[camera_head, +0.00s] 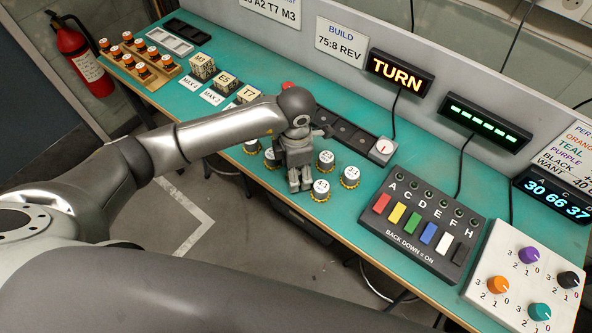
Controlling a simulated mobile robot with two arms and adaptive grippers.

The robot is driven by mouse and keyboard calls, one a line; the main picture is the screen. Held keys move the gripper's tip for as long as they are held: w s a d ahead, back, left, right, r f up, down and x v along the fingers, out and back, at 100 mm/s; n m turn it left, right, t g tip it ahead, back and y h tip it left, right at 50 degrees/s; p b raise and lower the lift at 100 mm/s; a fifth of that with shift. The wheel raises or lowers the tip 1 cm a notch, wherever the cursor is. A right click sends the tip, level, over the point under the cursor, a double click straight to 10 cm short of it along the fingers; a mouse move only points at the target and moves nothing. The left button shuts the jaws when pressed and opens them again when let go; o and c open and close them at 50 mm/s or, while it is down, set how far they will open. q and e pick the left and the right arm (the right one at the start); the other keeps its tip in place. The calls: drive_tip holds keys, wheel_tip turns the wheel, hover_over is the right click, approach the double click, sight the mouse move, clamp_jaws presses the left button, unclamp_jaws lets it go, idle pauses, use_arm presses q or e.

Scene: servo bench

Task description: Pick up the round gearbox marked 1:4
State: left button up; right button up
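My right gripper is out of view.
A dark tray (345,131) lies behind the gearboxes, with a small dial box (383,149) at its right end. A switch panel (421,226) and a knob box (526,280) stand to the right. Marked cubes (226,82) and a wooden rack (137,73) are at the left.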

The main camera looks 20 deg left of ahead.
use_arm(q)
drive_tip(key=c, duration=1.1)
drive_tip(key=shift+c, duration=0.3)
drive_tip(key=shift+r, duration=0.2)
